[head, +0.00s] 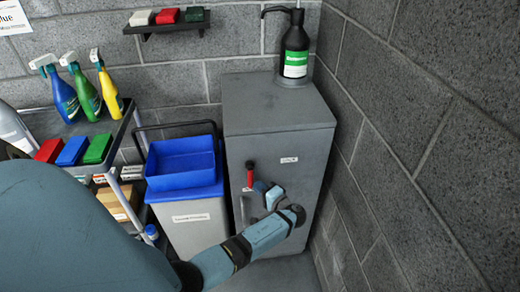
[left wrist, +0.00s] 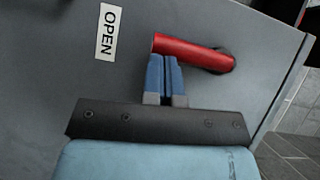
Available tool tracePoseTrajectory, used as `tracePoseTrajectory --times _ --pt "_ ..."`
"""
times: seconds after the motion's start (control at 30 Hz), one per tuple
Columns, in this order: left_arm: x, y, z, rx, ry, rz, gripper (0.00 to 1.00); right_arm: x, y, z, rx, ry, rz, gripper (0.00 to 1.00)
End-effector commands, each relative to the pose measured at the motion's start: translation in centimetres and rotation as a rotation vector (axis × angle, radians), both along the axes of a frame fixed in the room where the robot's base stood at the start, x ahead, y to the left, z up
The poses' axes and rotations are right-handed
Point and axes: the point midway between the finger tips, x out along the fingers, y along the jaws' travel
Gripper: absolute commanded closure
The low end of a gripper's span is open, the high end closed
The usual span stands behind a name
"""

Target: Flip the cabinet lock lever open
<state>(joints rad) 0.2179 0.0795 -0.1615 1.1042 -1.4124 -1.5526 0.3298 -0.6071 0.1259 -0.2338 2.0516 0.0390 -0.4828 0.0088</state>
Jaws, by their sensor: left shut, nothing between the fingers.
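The grey cabinet (head: 280,112) stands in the corner. Its red lock lever (head: 249,178) is on the front door and hangs down from a dark pivot at its top. In the left wrist view the red lever (left wrist: 190,51) runs from the dark pivot at right to its free end at left. My left gripper (head: 262,190) is shut and empty. Its blue fingertips (left wrist: 163,62) are at the lever's side near the free end, touching it or very close. An OPEN label (left wrist: 107,32) lies beyond the free end. My right gripper is not in view.
A black pump bottle (head: 295,52) stands on the cabinet. A bin with a blue tray (head: 182,165) is left of it, beside a cart with spray bottles (head: 88,95). A block wall (head: 400,130) is close on the right. A small door label (head: 289,160) is unreadable.

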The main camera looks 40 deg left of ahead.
Motion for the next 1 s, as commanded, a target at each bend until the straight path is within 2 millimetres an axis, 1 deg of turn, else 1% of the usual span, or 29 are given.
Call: tracePoseTrajectory --times 0.17,0.4,0.6,0.7,0.8,1.0 --pt "-0.2 -2.2 0.0 -0.003 -0.001 -0.002 1.00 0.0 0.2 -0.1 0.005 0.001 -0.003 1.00" --pt "-0.9 -7.7 0.2 -0.003 0.000 -0.002 1.00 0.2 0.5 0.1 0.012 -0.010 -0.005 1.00" --pt "-1.3 -11.5 0.5 -0.002 -0.001 -0.002 1.00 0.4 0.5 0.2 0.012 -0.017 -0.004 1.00" --pt "-1.5 -12.7 0.6 0.000 -0.001 -0.002 1.00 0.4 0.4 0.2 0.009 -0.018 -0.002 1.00" --pt "-1.5 -13.4 0.6 -0.001 -0.001 -0.002 1.00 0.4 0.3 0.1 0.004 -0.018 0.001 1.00" --pt "-1.6 -13.7 0.7 0.000 -0.001 -0.002 1.00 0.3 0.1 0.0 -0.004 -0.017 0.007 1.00"
